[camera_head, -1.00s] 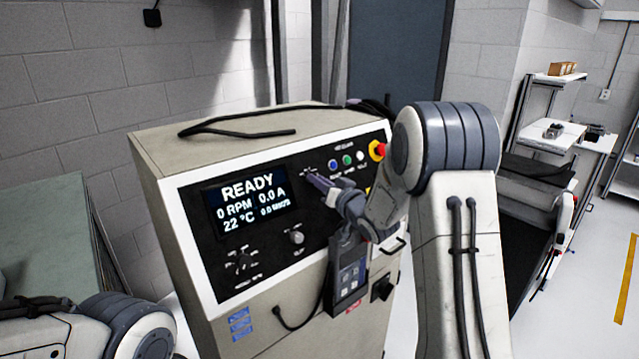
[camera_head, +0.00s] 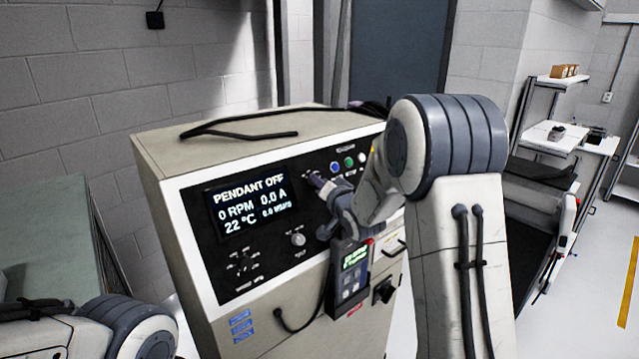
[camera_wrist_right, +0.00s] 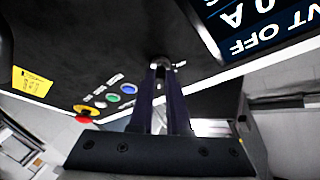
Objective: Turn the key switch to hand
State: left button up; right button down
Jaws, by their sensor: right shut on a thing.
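The control cabinet's black front panel (camera_head: 215,275) carries a lit display (camera_head: 251,205) reading "PENDANT OFF", 0 RPM, 0.0 A, 22 °C. My right gripper (camera_head: 315,180) is at the panel, between the display and the coloured buttons. In the right wrist view, my gripper's two long dark fingers (camera_wrist_right: 161,68) are shut on the small metallic key switch (camera_wrist_right: 159,60). The fingers hide most of the switch, and its label cannot be read. In the head view the switch is hidden behind the fingers. My left gripper is out of view; only part of that arm shows at lower left.
Blue (camera_head: 335,167) and green (camera_head: 349,162) buttons sit right of my gripper. A red emergency stop (camera_wrist_right: 86,116) shows in the wrist view. A pendant (camera_head: 348,275) with a lit green screen hangs below my right wrist. A black cable (camera_head: 235,132) lies on the cabinet top.

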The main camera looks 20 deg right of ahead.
jog(key=c, duration=0.9)
grip_release()
jog(key=shift+s, duration=0.1)
jog(key=s+b, duration=0.1)
jog(key=s, duration=0.2)
jog(key=s+r+b, duration=0.1)
jog(key=s, duration=0.2)
jog(key=s+b, duration=0.2)
jog(key=s, duration=0.2)
jog(key=shift+s+d+r, duration=0.1)
jog(key=shift+d+r, duration=0.05)
jog(key=shift+d, duration=0.05)
